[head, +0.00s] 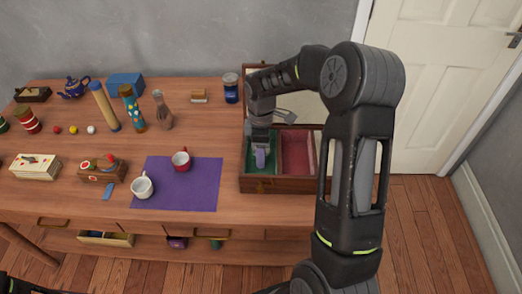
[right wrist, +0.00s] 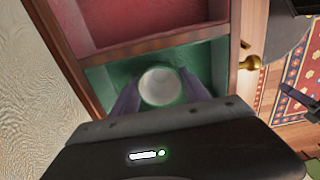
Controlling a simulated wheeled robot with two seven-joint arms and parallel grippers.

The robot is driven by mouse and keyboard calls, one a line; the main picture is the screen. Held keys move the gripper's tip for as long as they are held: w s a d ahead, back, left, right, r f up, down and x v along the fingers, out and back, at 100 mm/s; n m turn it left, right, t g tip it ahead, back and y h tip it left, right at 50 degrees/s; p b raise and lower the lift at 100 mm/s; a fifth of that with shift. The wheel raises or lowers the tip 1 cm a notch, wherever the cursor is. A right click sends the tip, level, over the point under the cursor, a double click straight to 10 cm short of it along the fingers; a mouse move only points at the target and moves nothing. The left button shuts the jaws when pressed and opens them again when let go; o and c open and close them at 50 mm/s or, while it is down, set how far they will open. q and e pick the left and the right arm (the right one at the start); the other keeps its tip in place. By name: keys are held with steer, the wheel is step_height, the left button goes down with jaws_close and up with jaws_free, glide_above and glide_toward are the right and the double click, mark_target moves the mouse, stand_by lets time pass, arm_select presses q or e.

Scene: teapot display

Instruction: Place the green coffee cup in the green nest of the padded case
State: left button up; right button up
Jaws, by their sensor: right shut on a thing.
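The padded case (head: 290,186) stands open at the right of the table, with a green nest (head: 249,165) on the left and a red one (head: 297,152) on the right. My right gripper (head: 261,156) reaches down into the green nest. In the right wrist view its fingers (right wrist: 160,92) are shut on the green coffee cup (right wrist: 160,86), seen from above with a pale inside and a greenish rim. The cup is over or in the green nest (right wrist: 207,66); I cannot tell whether it touches the floor. The head view hides the cup. My left gripper is out of view.
A wooden divider (right wrist: 150,50) separates the nests. A purple mat (head: 185,200) with a white cup (head: 142,186) and a red cup (head: 181,160) lies left of the case. Bare tabletop lies between mat and case.

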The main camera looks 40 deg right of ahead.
steer(key=shift+f, duration=0.3)
steer(key=o, duration=1.4)
steer(key=shift+r, duration=0.1)
steer(key=shift+r, duration=0.1)
step_height(320, 180, up, 12)
steer(key=shift+r+b, duration=0.15)
steer(key=shift+b, duration=0.15)
